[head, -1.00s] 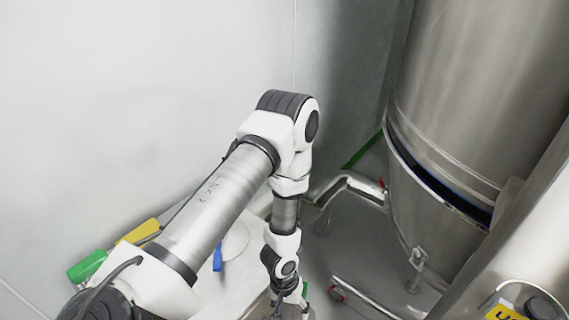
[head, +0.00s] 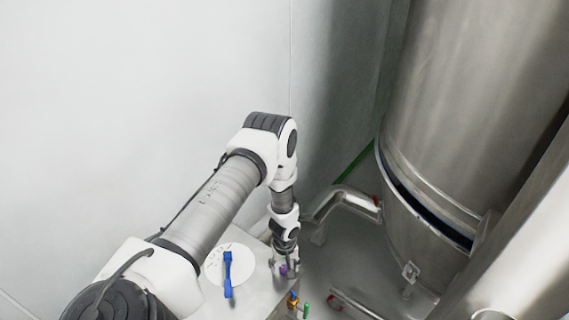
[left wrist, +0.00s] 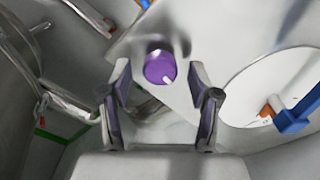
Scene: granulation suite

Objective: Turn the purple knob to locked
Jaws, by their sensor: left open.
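The purple knob (left wrist: 160,66) is round, with a white mark on its face pointing to the lower right in the left wrist view. It sits on a metal panel and shows small in the head view (head: 283,269), partly covered by my gripper. My left gripper (left wrist: 160,76) is open, its two fingers on either side of the knob in the picture, with a visible gap to each. Whether the fingertips reach down to the knob's depth I cannot tell. In the head view my left gripper (head: 286,266) is at the panel's right edge. My right gripper is not in view.
A blue handle (head: 228,274) on a white round dial (head: 212,262) is left of the gripper. An orange part (head: 293,299) and a green part (head: 306,311) are close below it. A large steel vessel (head: 455,110) and a bent pipe (head: 345,197) stand to the right.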

